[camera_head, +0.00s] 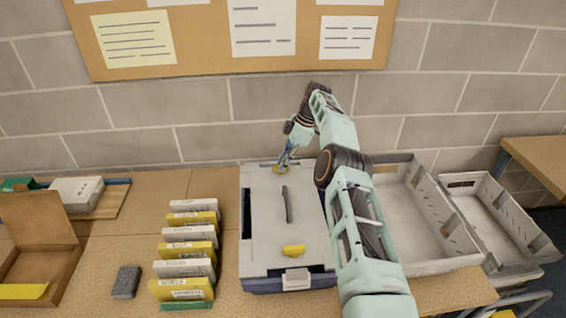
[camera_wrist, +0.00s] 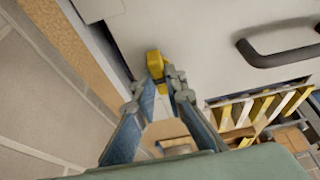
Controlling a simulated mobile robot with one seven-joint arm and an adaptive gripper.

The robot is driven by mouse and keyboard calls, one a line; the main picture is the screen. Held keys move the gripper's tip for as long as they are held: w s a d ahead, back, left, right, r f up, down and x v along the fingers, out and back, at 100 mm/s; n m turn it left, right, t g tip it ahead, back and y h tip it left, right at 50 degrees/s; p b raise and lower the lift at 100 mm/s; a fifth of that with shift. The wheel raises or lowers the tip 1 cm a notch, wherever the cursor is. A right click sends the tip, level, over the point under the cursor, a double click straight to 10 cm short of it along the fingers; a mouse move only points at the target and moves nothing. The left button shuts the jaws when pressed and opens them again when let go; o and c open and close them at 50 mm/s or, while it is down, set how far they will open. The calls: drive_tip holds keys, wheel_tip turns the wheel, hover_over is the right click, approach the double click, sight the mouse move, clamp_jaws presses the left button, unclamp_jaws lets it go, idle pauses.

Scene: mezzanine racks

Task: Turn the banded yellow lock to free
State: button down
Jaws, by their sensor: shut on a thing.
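A grey case (camera_head: 262,225) with a dark handle (camera_head: 287,204) on its lid lies on the table. A yellow lock (camera_head: 277,170) sits on the lid near the back edge, and it also shows in the wrist view (camera_wrist: 154,60). My gripper (camera_head: 281,164) points down at this lock, and its fingertips (camera_wrist: 160,76) are shut on it. The fingers partly cover the lock, and I cannot make out a band on it. A second yellow lock (camera_head: 293,251) sits near the front edge of the lid, apart from my gripper. I cannot make out a band there either.
A row of white and yellow boxes (camera_head: 188,234) stands left of the case, with a dark grey block (camera_head: 126,281) beside it. White crates (camera_head: 435,268) lie to the right, partly behind my arm. The block wall (camera_head: 130,120) is close behind the case.

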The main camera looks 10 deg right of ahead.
idle(0.4)
drive_tip(key=c, duration=2)
unclamp_jaws()
drive_tip(key=shift+o, duration=0.2)
drive_tip(key=shift+d+f+m+b, duration=0.15)
drive_tip(key=shift+m+b, duration=0.25)
drive_tip(key=shift+b, duration=0.75)
